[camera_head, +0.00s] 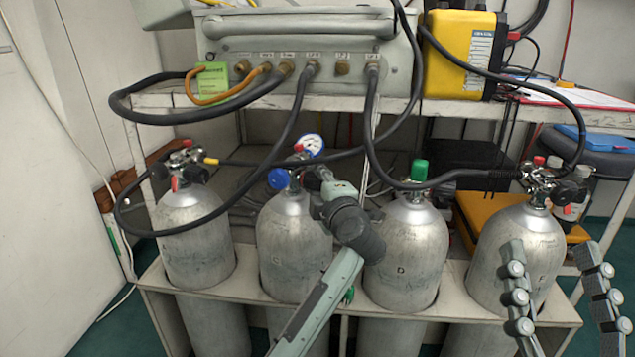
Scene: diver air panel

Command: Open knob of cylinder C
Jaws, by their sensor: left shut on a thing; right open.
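Cylinder C (283,258) is the grey tank second from the left in the rack, with a faint letter on its front. Its valve carries a blue knob (278,179) on the left, a blue-rimmed gauge (312,144) and a red part on top. My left gripper (318,176) reaches up from below and is shut at the right side of this valve, on the knob there. Its fingers mostly hide that knob. My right gripper (551,256) is open and empty, in front of the rightmost cylinder (520,245), its fingers pointing up.
Cylinder D (412,255) with a green cap stands close right of my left gripper. Another cylinder (193,235) stands at the far left. Black hoses loop from the grey panel (305,50) across the valves. A yellow box (462,55) sits on the shelf.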

